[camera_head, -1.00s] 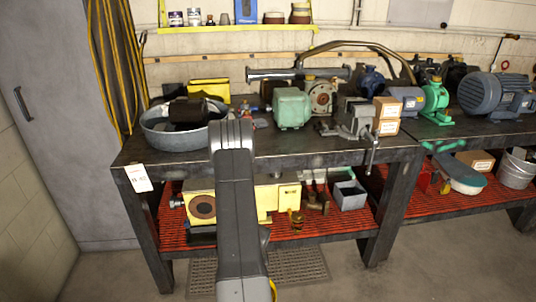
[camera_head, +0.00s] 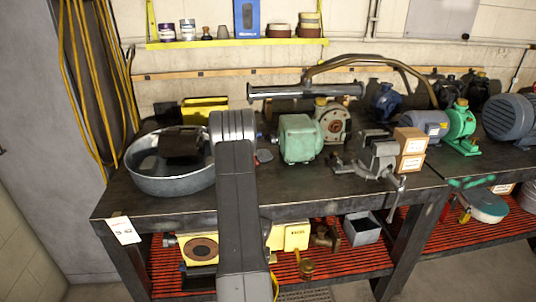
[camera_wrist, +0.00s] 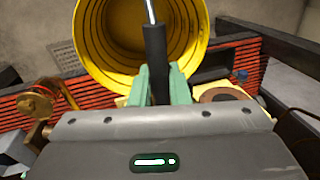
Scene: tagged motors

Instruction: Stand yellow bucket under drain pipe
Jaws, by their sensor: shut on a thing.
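The yellow bucket (camera_wrist: 102,42) hangs in the upper middle of the wrist view, its ribbed, empty-looking inside facing the camera. My gripper (camera_wrist: 158,82) has its green fingers closed on the black grip (camera_wrist: 155,52) of the bucket's wire handle. In the head view my arm hides the gripper and nearly all of the bucket; only a thin yellow edge shows at the bottom beside the arm. A grey flanged pipe (camera_head: 290,91) lies level above the back of the workbench; I cannot tell whether it is the drain pipe.
The dark workbench (camera_head: 160,208) is ahead, crowded with a round metal basin (camera_head: 165,184), a green motor (camera_head: 300,138), a vise (camera_head: 375,155) and boxes. A red slatted shelf (camera_head: 340,258) holds yellow machinery below. A grey cabinet stands left. Floor shows at lower left.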

